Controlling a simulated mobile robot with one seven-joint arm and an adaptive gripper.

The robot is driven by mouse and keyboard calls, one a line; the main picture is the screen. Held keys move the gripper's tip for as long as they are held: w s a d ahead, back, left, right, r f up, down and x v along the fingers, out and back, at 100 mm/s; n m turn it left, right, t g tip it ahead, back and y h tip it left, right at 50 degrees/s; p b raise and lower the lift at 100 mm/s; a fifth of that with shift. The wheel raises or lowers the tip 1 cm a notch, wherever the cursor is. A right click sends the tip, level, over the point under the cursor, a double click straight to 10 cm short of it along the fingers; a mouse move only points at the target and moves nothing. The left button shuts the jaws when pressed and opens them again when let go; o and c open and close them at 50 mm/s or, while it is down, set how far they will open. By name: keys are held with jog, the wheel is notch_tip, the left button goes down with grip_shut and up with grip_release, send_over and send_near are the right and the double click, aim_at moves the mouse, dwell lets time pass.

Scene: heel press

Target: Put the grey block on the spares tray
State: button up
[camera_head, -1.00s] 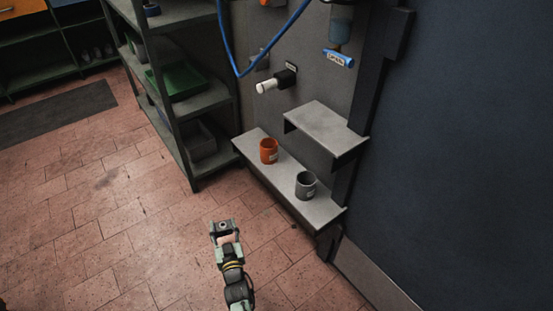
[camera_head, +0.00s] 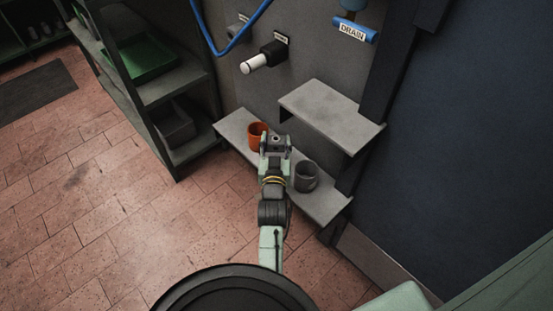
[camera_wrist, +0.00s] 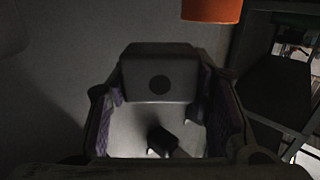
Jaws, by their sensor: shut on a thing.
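In the wrist view, a grey block (camera_wrist: 160,70) with a dark round spot sits between the purple-padded fingers of my gripper (camera_wrist: 165,95). My gripper is shut on it. In the head view, my gripper (camera_head: 275,145) is in front of the low grey ledge, between an orange mug and a grey mug. The block shows there only as a small grey shape at the fingertips. No label marks a spares tray; a green tray (camera_head: 148,60) lies on the rack at left, and I cannot tell whether it is the one.
The orange mug (camera_head: 256,134) and grey mug (camera_head: 306,178) stand on the low ledge (camera_head: 234,124). A higher grey shelf (camera_head: 325,103) is bare. Above are a white-tipped black fitting (camera_head: 265,57), a blue DRAIN handle (camera_head: 353,32) and a blue hose (camera_head: 232,46). The floor at left is open.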

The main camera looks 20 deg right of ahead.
notch_tip(320, 180, down, 10)
jog(key=shift+r, duration=0.25)
jog(key=shift+f, duration=0.1)
jog(key=o, duration=0.9)
jog(key=shift+f, duration=0.15)
jog(key=shift+c, duration=0.2)
jog(key=shift+o, duration=0.9)
